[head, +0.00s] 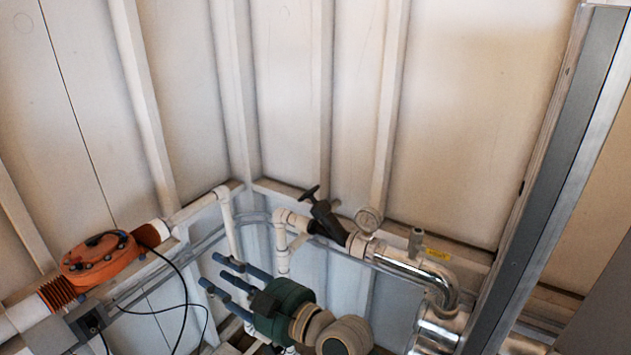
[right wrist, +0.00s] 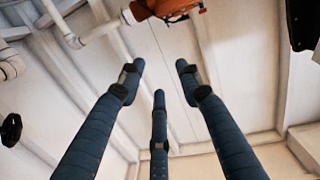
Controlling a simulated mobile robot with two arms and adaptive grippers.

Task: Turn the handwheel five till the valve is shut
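A dark handwheel (head: 310,192) sits at the end of a black slanted valve body (head: 328,220) on the white pipe in the head view. I cannot read a number on it, nor tell how far the valve is turned. My right gripper (head: 212,277) is in front of and below it, with blue fingers pointing up and left, apart from the wheel. In the right wrist view its three fingers (right wrist: 159,75) are spread with nothing between them. A dark round part (right wrist: 11,130) shows at that view's left edge; I cannot tell whether it is the handwheel. My left gripper is out of view.
An orange flanged unit (head: 98,257) with black cables is on the left pipe. A grey upright post (head: 550,180) bounds the right side. Ribbed pale walls (head: 290,90) close the corner.

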